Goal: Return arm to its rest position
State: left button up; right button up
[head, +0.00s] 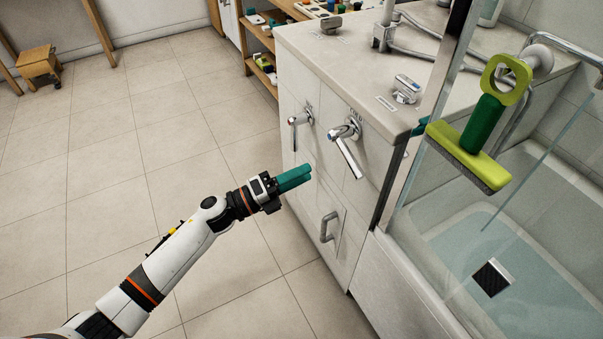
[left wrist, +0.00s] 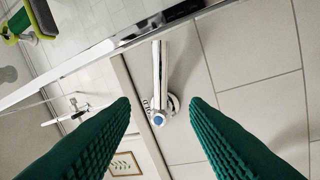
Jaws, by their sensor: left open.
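My left arm reaches in from the lower left of the head view. Its gripper (head: 296,178) has green fingers and is in front of the white cabinet front, to the left of the chrome lever with a blue mark (head: 346,145). In the left wrist view the two ribbed green fingers (left wrist: 160,115) are apart with nothing held between them. The chrome lever (left wrist: 160,75) with its blue cap shows beyond and between the fingertips in that view. Contact between gripper and lever cannot be made out. My right gripper is not in view.
A second chrome lever (head: 299,120) and a grey handle (head: 327,227) are on the cabinet front. A glass-sided tub (head: 540,220) is at the right, with a green-handled squeegee (head: 480,130) before it. The tiled floor (head: 150,150) at the left is mostly clear.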

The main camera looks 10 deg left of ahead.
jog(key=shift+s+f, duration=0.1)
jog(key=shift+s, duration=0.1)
